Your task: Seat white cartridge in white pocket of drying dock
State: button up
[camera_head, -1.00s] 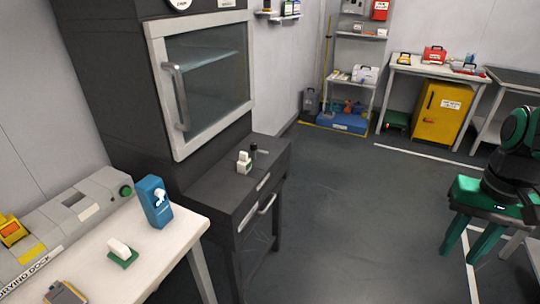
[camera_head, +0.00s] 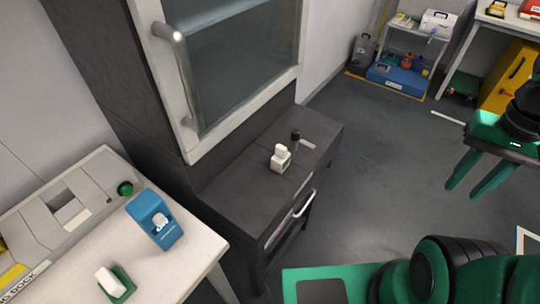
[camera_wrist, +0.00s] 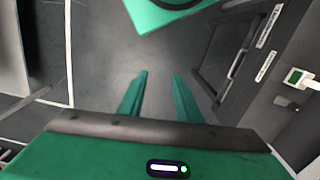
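A white block with a small upright top (camera_head: 281,157) stands on the dark cabinet's ledge; a white piece with a green face (camera_wrist: 298,77) at the right of the wrist view looks like the same one. Another white block (camera_head: 108,281) sits on a green base on the white table. I cannot tell which is the cartridge. The grey drying dock (camera_head: 95,170) lies at the left, with a dark square opening (camera_head: 62,198) and a white square (camera_head: 77,219), perhaps the white pocket. My gripper (camera_head: 464,189) is open and empty over the floor, right of the cabinet; its fingers (camera_wrist: 160,78) are apart.
A blue holder (camera_head: 154,218) with a white piece stands at the table's edge. A dark peg (camera_head: 295,140) rises beside the block on the dark cabinet (camera_head: 240,200). A glass-fronted door with a handle (camera_head: 178,75) rises above.

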jog(key=shift+w, duration=0.25)
jog(key=shift+o, duration=0.9)
jog(key=o, duration=0.5)
jog(key=shift+s+r, duration=0.2)
jog(key=shift+s, duration=0.05)
jog(key=shift+o, duration=0.4)
jog(key=w+a+n, duration=0.4)
jog(key=w, duration=0.3)
jog(key=shift+w+a+r, duration=0.25)
jog(key=shift+w+a, duration=0.05)
jog(key=shift+w, duration=0.1)
jog(key=n+t+y, duration=0.1)
jog(key=n, duration=1.2)
send_near(281, 156)
jog(key=w, duration=0.1)
jog(key=f, duration=0.5)
jog(key=shift+w+a+f, duration=0.15)
jog(key=shift+w+a, duration=0.1)
jog(key=shift+a, duration=0.15)
jog(key=shift+w+f, duration=0.15)
jog(key=shift+f, duration=2.8)
